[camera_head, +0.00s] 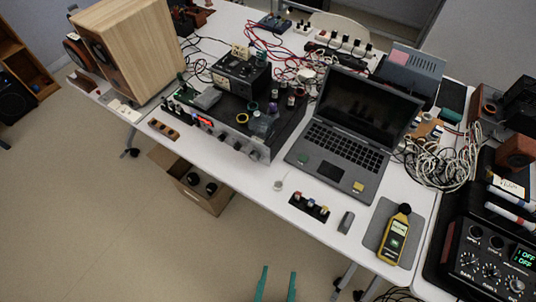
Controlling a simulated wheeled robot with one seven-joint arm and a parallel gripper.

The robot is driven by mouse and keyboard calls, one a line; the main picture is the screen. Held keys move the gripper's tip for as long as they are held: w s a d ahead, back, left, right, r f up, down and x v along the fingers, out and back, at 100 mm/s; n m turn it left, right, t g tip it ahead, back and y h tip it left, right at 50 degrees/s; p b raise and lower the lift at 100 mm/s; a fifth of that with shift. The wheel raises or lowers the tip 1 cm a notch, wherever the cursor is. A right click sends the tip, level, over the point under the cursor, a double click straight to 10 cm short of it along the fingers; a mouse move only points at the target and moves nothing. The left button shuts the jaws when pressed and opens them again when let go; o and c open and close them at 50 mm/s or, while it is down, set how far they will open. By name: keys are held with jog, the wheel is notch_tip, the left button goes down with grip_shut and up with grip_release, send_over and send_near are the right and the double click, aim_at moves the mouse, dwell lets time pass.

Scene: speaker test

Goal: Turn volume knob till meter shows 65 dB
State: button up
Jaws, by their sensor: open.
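A yellow sound level meter (396,238) with a black tip lies on a grey mat (374,232) near the table's front right edge. Its small screen is too small to read. A low amplifier (222,137) with a red-lit display stands left of the laptop, and a round knob (255,155) sits at the right end of its front. A black unit (487,262) with several gain knobs and a lit screen showing "OFF" stands at the far right. I cannot tell which knob sets volume. My gripper (277,284) is open and empty at the bottom, over the floor, apart from the table.
An open laptop (346,150) stands mid-table. A large wooden speaker (142,45) stands at the left. Tangled cables (440,160) lie right of the laptop. Small parts lie along the front edge. A cardboard box (205,198) is under the table. The floor in front is clear.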

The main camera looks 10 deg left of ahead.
jog(key=w+a+f+m+h, duration=0.2)
jog(key=a+f+m, duration=0.1)
jog(key=a+f, duration=0.25)
jog(key=m+t+h, duration=0.2)
jog(key=m+h, duration=0.2)
send_near(252, 158)
jog(key=x, duration=0.7)
jog(key=shift+w+d, duration=0.25)
jog(key=shift+w, duration=0.05)
jog(key=c, duration=1)
